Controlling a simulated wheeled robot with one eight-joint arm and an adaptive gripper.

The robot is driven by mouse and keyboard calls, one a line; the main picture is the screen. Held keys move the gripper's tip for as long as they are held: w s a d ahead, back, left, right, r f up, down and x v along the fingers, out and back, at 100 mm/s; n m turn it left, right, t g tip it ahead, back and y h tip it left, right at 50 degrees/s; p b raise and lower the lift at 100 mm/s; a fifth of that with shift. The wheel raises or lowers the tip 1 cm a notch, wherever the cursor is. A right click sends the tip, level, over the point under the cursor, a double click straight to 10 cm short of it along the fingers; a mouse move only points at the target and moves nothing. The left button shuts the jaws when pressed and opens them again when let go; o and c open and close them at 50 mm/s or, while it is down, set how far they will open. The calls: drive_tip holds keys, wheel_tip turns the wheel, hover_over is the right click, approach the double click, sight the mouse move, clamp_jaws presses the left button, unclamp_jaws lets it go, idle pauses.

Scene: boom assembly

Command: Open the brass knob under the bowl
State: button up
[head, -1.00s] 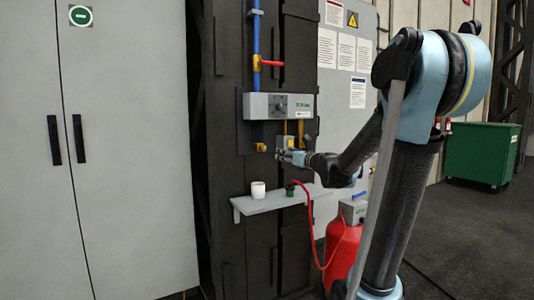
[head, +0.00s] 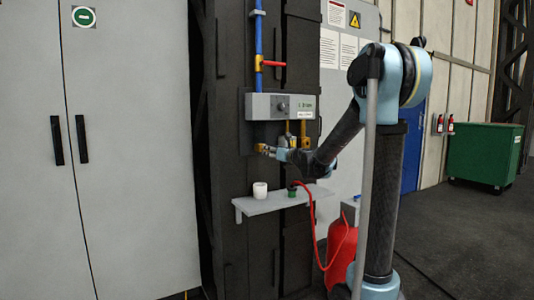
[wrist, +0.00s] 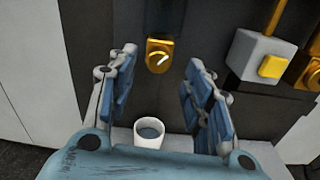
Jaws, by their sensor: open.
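The brass knob (wrist: 158,58) is a small yellow-gold fitting with a pale pointer on the dark panel. In the wrist view it lies beyond my gripper (wrist: 160,72), roughly midway between the two blue fingers. My gripper is open with nothing between the fingers, and they appear apart from the knob. In the head view my gripper (head: 268,150) is at the knob's place under the grey control box (head: 282,106) and largely covers the knob. I see no clear bowl; a white cup (head: 259,191) stands on the shelf below, and it also shows in the wrist view (wrist: 149,132).
A grey box with a yellow button (wrist: 272,66) is right of the knob in the wrist view. The shelf (head: 272,204) also holds a small green object (head: 291,193). A red hose (head: 313,220) hangs near a red tank (head: 341,243).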

drive_tip(key=shift+x, duration=2.35)
drive_tip(key=c, duration=1.1)
